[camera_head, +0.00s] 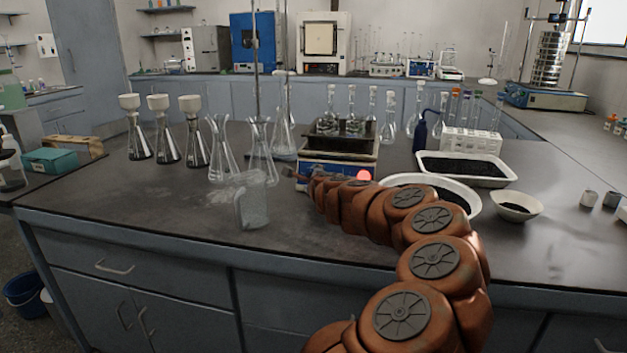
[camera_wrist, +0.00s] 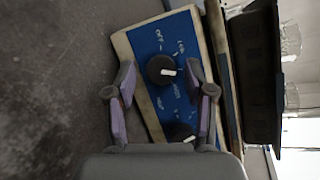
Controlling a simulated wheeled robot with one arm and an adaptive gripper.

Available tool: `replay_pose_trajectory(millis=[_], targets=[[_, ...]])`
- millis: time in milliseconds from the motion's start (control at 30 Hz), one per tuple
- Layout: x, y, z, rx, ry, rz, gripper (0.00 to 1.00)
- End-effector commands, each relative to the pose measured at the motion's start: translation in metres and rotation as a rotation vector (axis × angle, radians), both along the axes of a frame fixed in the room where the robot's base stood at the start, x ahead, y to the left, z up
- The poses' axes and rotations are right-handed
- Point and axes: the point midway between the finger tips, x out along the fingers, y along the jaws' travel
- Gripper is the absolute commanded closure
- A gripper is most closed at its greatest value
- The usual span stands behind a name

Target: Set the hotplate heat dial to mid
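The hotplate (camera_head: 338,162) stands on the bench with a blue front panel, a lit red lamp on its right side and glassware on top. In the wrist view its blue panel (camera_wrist: 150,40) carries a black heat dial (camera_wrist: 160,69) with a white pointer and printed labels, some blurred. The pointer faces right in the picture, between the "Low" label and a blurred label below it. A second black dial (camera_wrist: 180,133) is partly hidden by my gripper. My gripper (camera_wrist: 161,66) is open, its fingers on either side of the upper dial; contact cannot be told.
A glass beaker (camera_head: 253,205) and flasks (camera_head: 222,155) stand left of the hotplate. A white basin (camera_head: 470,196) is right of it, partly behind my arm. A black-filled tray (camera_head: 425,161) and small bowl (camera_head: 516,212) lie farther right. The bench front left is clear.

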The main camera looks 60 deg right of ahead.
Motion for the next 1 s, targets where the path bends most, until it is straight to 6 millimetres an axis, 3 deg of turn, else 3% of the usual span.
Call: replay_pose_trajectory(millis=[367,1000], targets=[[-0.003,0.003,0.003,-0.002,0.0,0.001,0.45],[-0.047,0.048,0.021,-0.002,-0.001,0.001,0.45]])
